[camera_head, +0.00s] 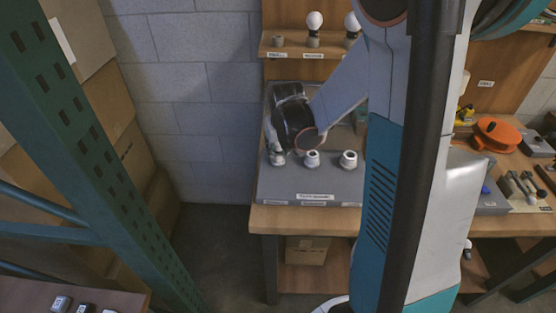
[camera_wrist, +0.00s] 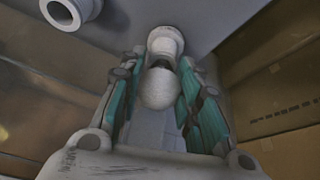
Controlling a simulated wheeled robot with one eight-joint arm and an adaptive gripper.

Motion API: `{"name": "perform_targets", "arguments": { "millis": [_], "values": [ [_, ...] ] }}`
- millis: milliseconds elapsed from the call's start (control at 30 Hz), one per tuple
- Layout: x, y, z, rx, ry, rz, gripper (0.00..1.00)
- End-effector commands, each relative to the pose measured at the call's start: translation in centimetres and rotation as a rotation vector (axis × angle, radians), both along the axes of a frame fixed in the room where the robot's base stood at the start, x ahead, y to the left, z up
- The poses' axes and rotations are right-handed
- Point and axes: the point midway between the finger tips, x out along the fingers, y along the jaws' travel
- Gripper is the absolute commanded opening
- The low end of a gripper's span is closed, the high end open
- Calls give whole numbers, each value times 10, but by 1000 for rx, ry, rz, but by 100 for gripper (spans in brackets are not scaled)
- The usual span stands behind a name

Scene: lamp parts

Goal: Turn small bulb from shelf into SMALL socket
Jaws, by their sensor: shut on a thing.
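The white round small bulb (camera_wrist: 158,90) is between the teal-padded fingers of my gripper (camera_wrist: 161,64) in the wrist view. My gripper is shut on it. The bulb's neck points at a white socket (camera_wrist: 166,38), and the two line up closely. I cannot tell how far the bulb's base sits in the socket. In the head view this is the leftmost socket (camera_head: 277,158) on the grey board; my wrist is over it and hides the bulb and fingers. A middle socket (camera_head: 311,159) and a right socket (camera_head: 348,160) stand beside it, both empty.
A wooden shelf (camera_head: 288,52) above holds an empty holder (camera_head: 279,41) and two white bulbs (camera_head: 314,20) at its right. A neighbouring socket (camera_wrist: 72,9) is close at the wrist view's upper left. An orange reel (camera_head: 497,135) and tools lie at the right.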

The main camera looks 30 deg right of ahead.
Motion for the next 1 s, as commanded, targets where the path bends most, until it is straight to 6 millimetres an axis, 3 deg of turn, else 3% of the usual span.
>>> {"name": "perform_targets", "arguments": {
  "millis": [133,167,233,1000],
  "values": [
    [0,0,0,0,0,0,15],
    [0,0,0,0,0,0,29],
    [0,0,0,0,1,0,14],
    [-1,0,-3,1,2,0,14]
  ]
}}
